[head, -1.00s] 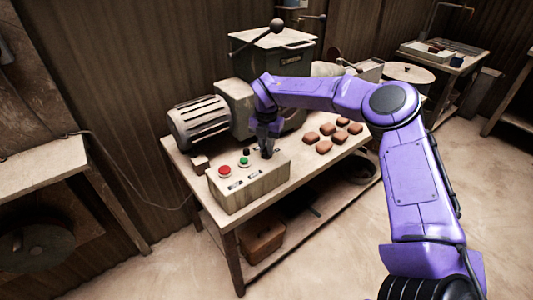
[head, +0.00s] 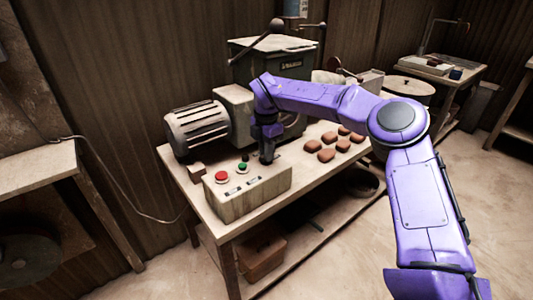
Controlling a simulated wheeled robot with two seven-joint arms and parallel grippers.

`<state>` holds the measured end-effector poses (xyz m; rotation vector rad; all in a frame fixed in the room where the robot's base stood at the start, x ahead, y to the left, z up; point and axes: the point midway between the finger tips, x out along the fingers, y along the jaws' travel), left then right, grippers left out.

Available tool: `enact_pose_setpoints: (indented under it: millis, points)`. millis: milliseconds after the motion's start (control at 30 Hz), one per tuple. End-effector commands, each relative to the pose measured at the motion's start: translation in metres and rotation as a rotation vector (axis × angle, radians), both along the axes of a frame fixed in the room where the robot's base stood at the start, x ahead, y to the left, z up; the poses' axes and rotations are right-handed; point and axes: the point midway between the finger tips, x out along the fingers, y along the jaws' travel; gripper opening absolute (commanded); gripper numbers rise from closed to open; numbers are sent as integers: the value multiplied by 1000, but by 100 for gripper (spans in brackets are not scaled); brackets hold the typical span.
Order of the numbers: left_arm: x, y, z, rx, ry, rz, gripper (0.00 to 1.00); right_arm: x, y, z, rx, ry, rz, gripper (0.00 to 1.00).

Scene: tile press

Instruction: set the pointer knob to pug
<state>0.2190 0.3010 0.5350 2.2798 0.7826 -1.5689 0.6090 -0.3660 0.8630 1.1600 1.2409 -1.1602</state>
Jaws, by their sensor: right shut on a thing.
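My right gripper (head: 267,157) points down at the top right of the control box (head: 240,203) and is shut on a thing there. That is where the pointer knob would sit; the gripper hides the knob, so its setting cannot be read. A red button (head: 221,176), a green button (head: 243,167) and a small black knob (head: 245,156) show on the box top to the left of the gripper. Small label plates lie on the box, too small to read. My left gripper is not in view.
The box stands on a wooden table (head: 215,222) with a ribbed motor (head: 197,128) and the press (head: 270,63) behind it. Several reddish-brown clay pieces (head: 326,155) lie to the right. A box (head: 262,256) sits on the lower shelf.

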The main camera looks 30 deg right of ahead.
Motion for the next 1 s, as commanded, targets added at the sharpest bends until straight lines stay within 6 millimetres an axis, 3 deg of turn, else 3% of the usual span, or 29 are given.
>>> enact_pose_setpoints:
  millis: [367, 400, 433, 467, 767, 867, 1000]
  points:
    - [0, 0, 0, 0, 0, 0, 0, 1, -1, 2, -2, -6, -6, 0]
    - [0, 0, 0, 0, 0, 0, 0, 1, -1, 2, -2, -6, -6, 30]
    - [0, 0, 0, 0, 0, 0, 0, 1, -1, 2, -1, -5, -6, 40]
    - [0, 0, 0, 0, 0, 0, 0, 1, -1, 2, -1, -5, -6, 43]
    - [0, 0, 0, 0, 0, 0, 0, 1, 0, 4, -1, -3, -4, 43]
    - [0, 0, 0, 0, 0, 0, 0, 1, 0, 18, -1, -5, -5, 43]
    - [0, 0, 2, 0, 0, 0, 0, 1, 0, 52, -2, -6, -6, 43]
